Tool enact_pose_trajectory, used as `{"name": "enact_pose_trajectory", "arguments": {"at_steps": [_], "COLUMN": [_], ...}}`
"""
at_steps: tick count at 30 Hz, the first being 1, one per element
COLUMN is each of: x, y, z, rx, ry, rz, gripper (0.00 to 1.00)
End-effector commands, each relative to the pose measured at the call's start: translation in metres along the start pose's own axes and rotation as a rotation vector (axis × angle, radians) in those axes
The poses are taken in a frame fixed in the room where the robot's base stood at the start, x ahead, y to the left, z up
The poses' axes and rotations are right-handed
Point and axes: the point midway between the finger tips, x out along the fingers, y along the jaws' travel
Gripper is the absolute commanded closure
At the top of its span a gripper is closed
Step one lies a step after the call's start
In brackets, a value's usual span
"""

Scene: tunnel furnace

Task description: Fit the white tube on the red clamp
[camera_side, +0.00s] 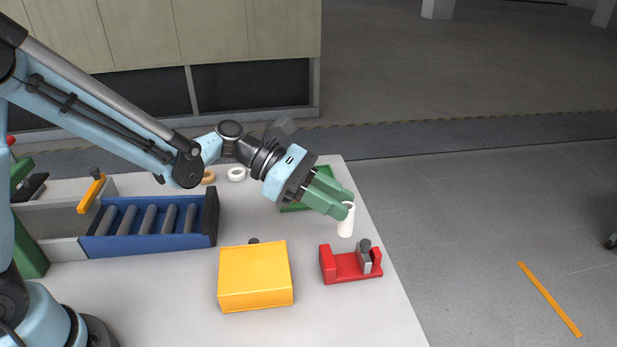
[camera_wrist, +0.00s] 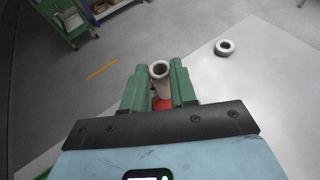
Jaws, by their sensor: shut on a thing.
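My gripper (camera_side: 337,203) has green fingers and is shut on the white tube (camera_side: 346,220). In the side view the tube is close to upright, held at its upper part, with its lower end free above the table's right side. The red clamp (camera_side: 350,267) sits on the table below and slightly in front of the tube, apart from it in the picture. It has two red end blocks and a grey upright piece at its right. In the wrist view the tube (camera_wrist: 160,78) shows its open end between the fingers (camera_wrist: 159,80). A bit of red shows behind it, mostly hidden.
A yellow box (camera_side: 255,277) stands left of the clamp. A blue roller conveyor (camera_side: 150,224) is at the left. A green tray (camera_side: 292,207) lies behind my gripper. A white ring (camera_side: 236,174) and a tan ring (camera_side: 208,177) lie at the back. The table's right edge is near the clamp.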

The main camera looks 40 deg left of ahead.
Motion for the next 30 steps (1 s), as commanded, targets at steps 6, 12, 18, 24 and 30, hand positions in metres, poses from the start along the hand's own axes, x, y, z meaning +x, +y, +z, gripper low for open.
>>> {"name": "enact_pose_trajectory", "arguments": {"at_steps": [6, 12, 18, 24, 30], "x": [0.004, 0.010, 0.014, 0.016, 0.017], "y": [-0.001, -0.001, -0.001, -0.001, -0.001], "z": [-0.008, -0.021, -0.032, -0.038, -0.039], "rx": [0.002, 0.001, 0.001, 0.001, 0.001], "ry": [0.000, 0.000, 0.000, 0.000, 0.000], "rz": [-0.006, -0.005, -0.004, -0.004, -0.004], "gripper": [1.00, 1.00, 1.00, 1.00, 1.00]}}
